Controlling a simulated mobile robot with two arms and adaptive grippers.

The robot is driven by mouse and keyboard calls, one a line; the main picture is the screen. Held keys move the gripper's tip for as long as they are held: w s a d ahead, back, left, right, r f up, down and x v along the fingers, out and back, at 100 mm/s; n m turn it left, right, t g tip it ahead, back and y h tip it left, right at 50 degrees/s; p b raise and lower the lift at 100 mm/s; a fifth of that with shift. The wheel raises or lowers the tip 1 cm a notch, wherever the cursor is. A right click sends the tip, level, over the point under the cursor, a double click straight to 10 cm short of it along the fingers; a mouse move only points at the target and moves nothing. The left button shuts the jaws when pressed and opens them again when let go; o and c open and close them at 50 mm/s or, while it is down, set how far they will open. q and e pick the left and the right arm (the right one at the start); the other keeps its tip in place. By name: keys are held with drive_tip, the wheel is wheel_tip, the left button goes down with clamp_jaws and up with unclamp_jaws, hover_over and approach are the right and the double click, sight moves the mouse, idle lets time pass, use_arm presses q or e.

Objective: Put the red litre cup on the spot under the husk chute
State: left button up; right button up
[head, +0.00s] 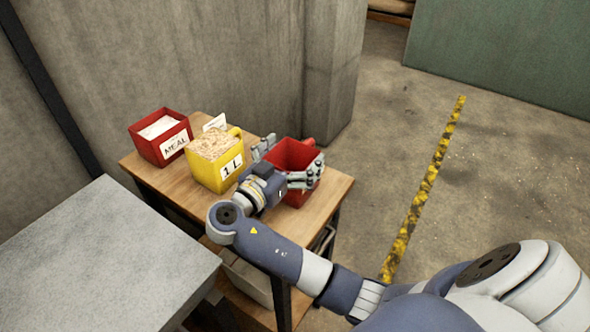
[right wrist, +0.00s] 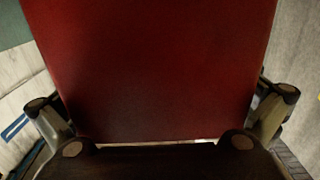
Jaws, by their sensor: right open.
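The red litre cup (head: 299,154) stands at the right end of a small wooden table, and it looks empty inside. My right gripper (head: 287,165) is open, with its fingers on either side of the cup. In the right wrist view the cup's red wall (right wrist: 155,70) fills the middle, between the spread fingers of the gripper (right wrist: 157,118). I cannot tell whether the fingers touch the cup. The husk chute and the spot under it are not in view. My left gripper is not in view.
A yellow "1 L" cup (head: 208,172) full of flakes stands left of the red cup. A red "MEAL" box (head: 151,148) is farther left on the wooden table (head: 321,207). A grey block (head: 95,262) is at lower left. A yellow line (head: 424,187) marks open floor at right.

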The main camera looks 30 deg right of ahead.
drive_tip(key=shift+c, duration=0.6)
drive_tip(key=c, duration=1.2)
drive_tip(key=shift+c, duration=1)
drive_tip(key=shift+r, duration=0.15)
